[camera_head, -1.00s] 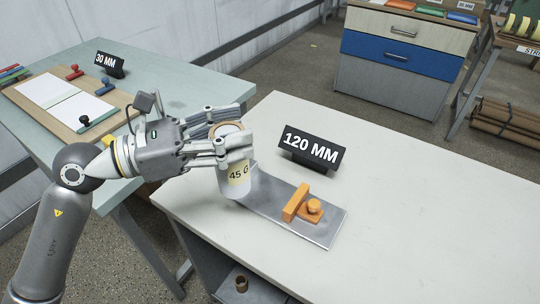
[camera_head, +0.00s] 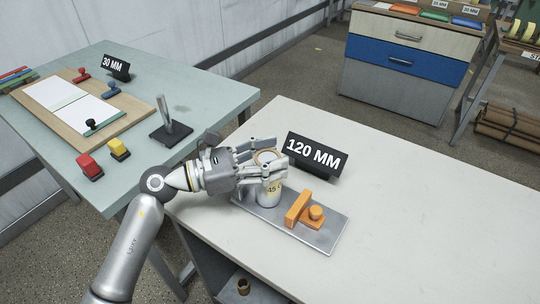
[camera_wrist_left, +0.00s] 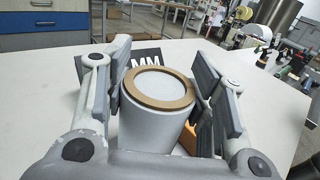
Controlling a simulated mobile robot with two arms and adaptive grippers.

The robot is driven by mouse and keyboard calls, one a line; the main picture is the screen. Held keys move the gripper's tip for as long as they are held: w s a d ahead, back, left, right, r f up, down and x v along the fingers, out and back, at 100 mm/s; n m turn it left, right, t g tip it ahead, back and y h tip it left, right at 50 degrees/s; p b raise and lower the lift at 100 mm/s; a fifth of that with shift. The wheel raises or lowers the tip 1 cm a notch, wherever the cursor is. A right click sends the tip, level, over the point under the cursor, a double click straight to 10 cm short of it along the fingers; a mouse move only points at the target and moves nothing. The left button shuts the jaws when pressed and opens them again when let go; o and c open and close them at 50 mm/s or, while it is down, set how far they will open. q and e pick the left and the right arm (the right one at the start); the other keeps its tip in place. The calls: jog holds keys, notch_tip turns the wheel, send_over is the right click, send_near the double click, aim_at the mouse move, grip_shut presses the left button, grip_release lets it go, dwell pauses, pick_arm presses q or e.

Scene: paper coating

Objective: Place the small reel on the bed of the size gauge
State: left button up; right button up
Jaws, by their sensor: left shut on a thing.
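My left gripper (camera_head: 272,172) is shut on the reel from the left. In the left wrist view the reel (camera_wrist_left: 158,122) is between the two fingers. The gauge's orange stop and knob (camera_head: 298,209) are to the right of the reel, apart from it. My right gripper is not in view.
A black "120 MM" sign (camera_head: 314,155) stands behind the gauge on the white table (camera_head: 430,220). The table's right side is clear. The green table (camera_head: 190,85) at the left holds stamps, a board with paper (camera_head: 85,110) and a black stand (camera_head: 171,132).

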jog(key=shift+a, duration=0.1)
pick_arm(q)
jog(key=shift+f, duration=0.2)
jog(key=o, duration=1.1)
jog(key=shift+c, duration=0.2)
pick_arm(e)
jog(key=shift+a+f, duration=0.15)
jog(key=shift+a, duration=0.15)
pick_arm(q)
jog(key=shift+r, duration=0.1)
jog(key=shift+r, duration=0.15)
jog(key=shift+a, duration=0.35)
jog(key=b+v, duration=0.3)
jog(key=v, duration=0.8)
jog(key=shift+s+a, duration=0.15)
jog(key=shift+s, duration=0.1)
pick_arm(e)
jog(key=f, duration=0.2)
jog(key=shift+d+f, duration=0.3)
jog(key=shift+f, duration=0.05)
